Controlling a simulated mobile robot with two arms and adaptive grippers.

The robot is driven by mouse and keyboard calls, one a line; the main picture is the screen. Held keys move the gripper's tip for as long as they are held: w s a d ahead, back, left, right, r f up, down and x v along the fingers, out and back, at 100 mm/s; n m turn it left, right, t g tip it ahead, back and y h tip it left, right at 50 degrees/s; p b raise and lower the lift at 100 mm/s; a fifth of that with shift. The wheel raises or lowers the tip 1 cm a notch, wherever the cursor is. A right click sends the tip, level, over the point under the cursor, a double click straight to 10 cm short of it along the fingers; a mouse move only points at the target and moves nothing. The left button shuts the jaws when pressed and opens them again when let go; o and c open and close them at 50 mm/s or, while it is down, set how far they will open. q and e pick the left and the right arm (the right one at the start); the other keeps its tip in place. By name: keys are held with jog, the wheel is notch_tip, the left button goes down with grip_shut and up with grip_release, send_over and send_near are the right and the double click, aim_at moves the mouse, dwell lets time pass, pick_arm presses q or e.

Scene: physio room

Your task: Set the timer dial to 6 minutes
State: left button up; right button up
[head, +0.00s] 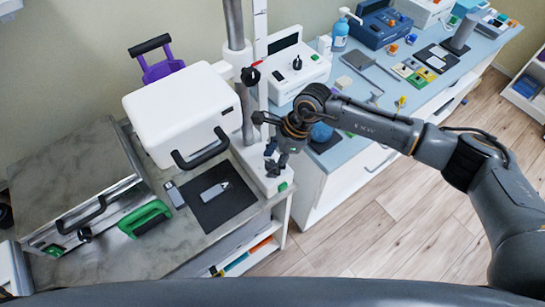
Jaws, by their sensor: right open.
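A white device (302,72) with a dark screen stands at the left end of the blue-topped counter. A black knob (297,62) on its front face may be the timer dial; its marks are too small to read. My right gripper (268,142) is open and apart from that knob, nearer to me and lower in the picture. It is in front of a white column base (265,178) with a green button, and hides part of it. The gripper's dark fingers blend with dark parts there, so contact cannot be told. My left gripper is not in view.
A white box with a black handle (180,110) stands left of the column (235,30). A grey device lies on a black mat (228,205). A green-handled thing (145,218) lies further left. The blue counter (350,150) holds a blue bottle (340,32) and several small items.

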grip_shut()
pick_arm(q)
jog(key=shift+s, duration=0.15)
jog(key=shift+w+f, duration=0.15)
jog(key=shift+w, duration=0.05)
